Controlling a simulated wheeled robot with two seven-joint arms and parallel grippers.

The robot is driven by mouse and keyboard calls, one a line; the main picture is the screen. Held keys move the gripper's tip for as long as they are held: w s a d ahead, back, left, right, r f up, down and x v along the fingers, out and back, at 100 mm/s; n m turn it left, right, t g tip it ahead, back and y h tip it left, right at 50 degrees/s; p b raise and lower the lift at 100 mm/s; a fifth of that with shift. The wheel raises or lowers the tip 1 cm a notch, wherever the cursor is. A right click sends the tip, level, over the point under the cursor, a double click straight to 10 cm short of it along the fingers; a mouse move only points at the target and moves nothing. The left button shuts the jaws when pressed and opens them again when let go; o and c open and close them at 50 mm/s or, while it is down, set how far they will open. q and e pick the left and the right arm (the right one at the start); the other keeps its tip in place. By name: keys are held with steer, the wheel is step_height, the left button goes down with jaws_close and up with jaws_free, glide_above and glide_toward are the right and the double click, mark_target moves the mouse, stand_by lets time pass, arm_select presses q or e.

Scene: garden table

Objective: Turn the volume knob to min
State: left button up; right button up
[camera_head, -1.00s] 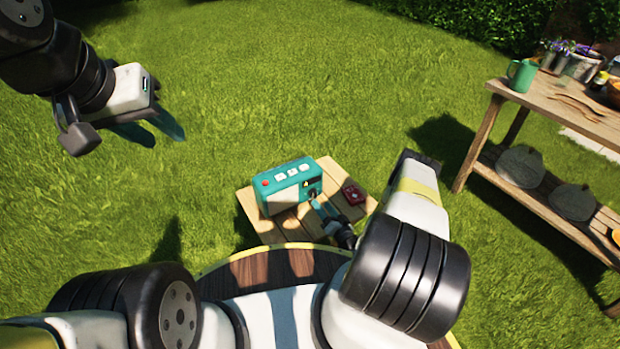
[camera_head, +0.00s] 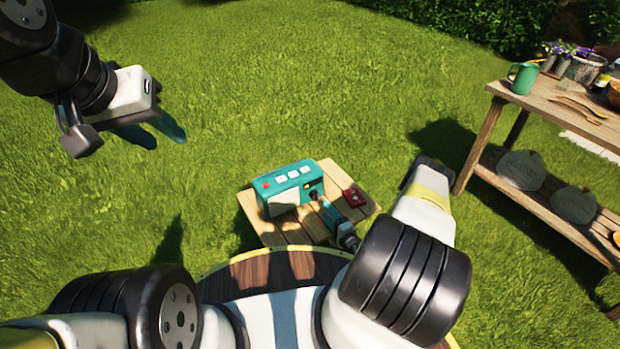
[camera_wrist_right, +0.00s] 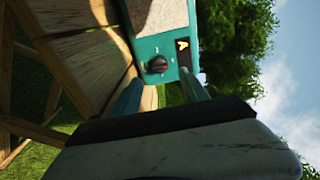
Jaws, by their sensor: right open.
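A teal radio (camera_head: 287,189) with a red button and several white buttons on top stands on a small wooden slatted table (camera_head: 272,229). Its dark volume knob (camera_wrist_right: 157,64) shows in the right wrist view, on the radio's teal face beside a yellow mark. My right gripper (camera_head: 321,200) is in front of the radio's right end. In the wrist view its two teal fingers (camera_wrist_right: 160,92) are apart, with the knob just beyond and between their tips; contact cannot be told. My left gripper (camera_head: 166,134) hangs over the grass at upper left, its fingers apart and empty.
A small red object (camera_head: 354,196) lies on the table right of the radio, close to my right gripper. A wooden shelf table (camera_head: 560,105) with a green mug (camera_head: 523,78) and pots stands at the right. Open grass lies left of the radio.

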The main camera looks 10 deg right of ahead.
mark_target(317, 197)
steer(key=m, duration=0.5)
steer(key=shift+d, duration=0.1)
steer(key=m, duration=0.3)
steer(key=shift+w+r, duration=0.1)
steer(key=m, duration=0.5)
steer(key=shift+d+y, duration=0.15)
steer(key=shift+y, duration=0.15)
steer(key=m, duration=0.4)
steer(key=shift+w+m, duration=0.15)
steer(key=shift+m, duration=0.15)
steer(key=shift+w, duration=0.35)
steer(key=x, duration=0.7)
steer(key=shift+s, duration=0.1)
steer(key=shift+c, duration=0.3)
